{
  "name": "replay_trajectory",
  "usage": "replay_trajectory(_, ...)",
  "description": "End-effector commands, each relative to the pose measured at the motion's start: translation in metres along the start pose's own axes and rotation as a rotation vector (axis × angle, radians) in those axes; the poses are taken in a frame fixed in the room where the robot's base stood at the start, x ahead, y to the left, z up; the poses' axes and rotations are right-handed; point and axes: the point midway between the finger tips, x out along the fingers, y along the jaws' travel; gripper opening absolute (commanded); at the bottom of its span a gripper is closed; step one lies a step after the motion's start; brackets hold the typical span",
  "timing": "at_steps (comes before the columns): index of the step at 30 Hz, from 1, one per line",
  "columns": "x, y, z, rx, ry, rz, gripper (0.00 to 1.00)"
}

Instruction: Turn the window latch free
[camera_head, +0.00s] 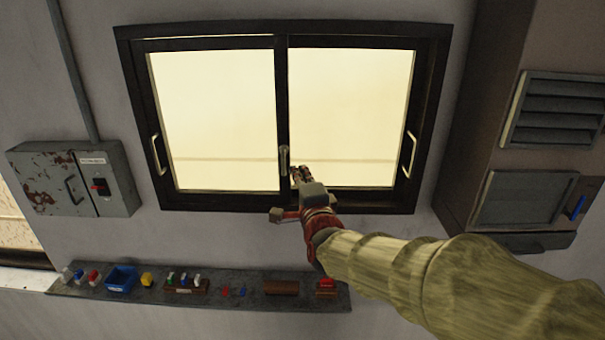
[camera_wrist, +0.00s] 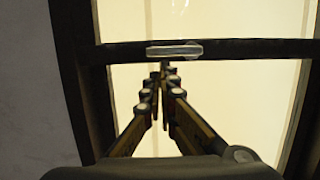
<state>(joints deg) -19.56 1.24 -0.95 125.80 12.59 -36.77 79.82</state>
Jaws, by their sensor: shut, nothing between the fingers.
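The window (camera_head: 215,120) has a dark frame with two light panes side by side. The latch (camera_head: 284,160) is a small grey upright lever on the middle post, near its lower end. In the wrist view the latch (camera_wrist: 174,50) lies along the dark post, which runs across the picture. My gripper (camera_head: 299,172) is just right of the latch and a little below it. In the wrist view my gripper (camera_wrist: 163,68) is shut and empty, its tips just short of the latch. Whether the tips touch the latch or post cannot be told.
Pull handles stand on the left (camera_head: 156,154) and right (camera_head: 409,154) of the window. A grey switch box (camera_head: 118,180) hangs at the left. A shelf (camera_head: 235,300) with small items runs below. A large cabinet (camera_head: 480,120) stands at the right.

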Motion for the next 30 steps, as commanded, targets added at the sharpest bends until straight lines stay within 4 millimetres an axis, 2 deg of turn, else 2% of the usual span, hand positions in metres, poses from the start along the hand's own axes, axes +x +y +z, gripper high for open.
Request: replay_trajectory(30, 0.0009, 0.0051, 0.0051, 0.100, -0.002, -0.026, 0.00)
